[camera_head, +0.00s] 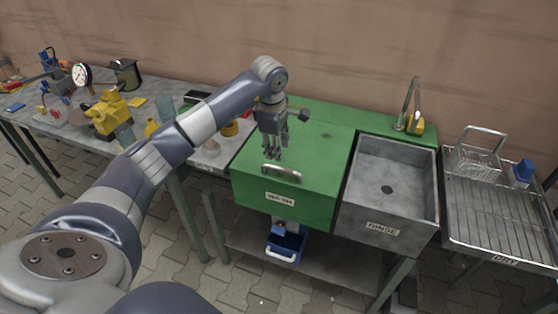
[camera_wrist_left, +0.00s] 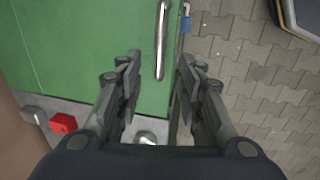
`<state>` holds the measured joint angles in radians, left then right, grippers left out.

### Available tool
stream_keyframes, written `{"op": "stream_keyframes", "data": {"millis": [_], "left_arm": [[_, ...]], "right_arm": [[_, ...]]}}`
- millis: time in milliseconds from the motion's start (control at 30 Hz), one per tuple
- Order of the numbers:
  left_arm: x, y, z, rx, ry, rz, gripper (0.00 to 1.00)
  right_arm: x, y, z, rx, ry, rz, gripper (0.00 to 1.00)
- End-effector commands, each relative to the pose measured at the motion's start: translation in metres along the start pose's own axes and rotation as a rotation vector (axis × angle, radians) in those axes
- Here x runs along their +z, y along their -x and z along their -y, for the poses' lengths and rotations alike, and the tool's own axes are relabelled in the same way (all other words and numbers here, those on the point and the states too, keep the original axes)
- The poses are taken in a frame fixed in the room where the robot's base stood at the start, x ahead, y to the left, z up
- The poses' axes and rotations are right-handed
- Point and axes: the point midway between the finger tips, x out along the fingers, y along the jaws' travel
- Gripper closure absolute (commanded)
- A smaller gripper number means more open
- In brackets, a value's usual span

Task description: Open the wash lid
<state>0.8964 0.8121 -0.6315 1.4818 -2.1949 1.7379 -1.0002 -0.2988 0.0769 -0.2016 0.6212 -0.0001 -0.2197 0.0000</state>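The green wash lid (camera_head: 320,153) lies shut over the wash sink, whose front carries a "WASH" label (camera_head: 279,199). A silver bar handle (camera_head: 282,173) sits at the lid's front edge. It also shows in the left wrist view (camera_wrist_left: 161,40), upright in the picture, beyond my fingertips. My left gripper (camera_head: 273,157) points down over the lid, just behind the handle in the head view. In the left wrist view its two fingers (camera_wrist_left: 160,62) are apart with nothing held between them. My right gripper is in neither view.
The open grey rinse basin (camera_head: 388,190) and a drying rack (camera_head: 500,215) stand to the right. A faucet (camera_head: 409,108) rises behind the basin. A cluttered grey workbench (camera_head: 75,132) stands left.

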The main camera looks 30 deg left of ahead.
Motion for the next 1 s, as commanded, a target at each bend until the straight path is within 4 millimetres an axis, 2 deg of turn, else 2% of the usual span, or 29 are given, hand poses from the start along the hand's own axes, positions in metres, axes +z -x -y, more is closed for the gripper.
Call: {"op": "stream_keyframes", "data": {"millis": [200,433,600,867,933,1000], "left_arm": [[0.001,-0.043,0.002,-0.006,0.002,0.003,0.65],[0.001,-0.078,0.001,-0.003,0.004,0.005,0.65],[0.001,-0.089,0.001,-0.001,0.002,0.004,0.65],[0.001,-0.091,0.000,-0.001,0.002,0.004,0.65],[0.001,-0.091,0.000,-0.001,0.002,0.004,0.77],[0.001,-0.091,0.000,-0.001,0.002,0.004,0.93]], "right_arm": [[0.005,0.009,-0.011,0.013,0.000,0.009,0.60],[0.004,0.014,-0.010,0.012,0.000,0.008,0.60],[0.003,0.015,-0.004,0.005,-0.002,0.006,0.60],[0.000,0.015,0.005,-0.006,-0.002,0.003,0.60],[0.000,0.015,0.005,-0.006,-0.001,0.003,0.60],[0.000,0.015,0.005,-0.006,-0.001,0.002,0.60]]}}
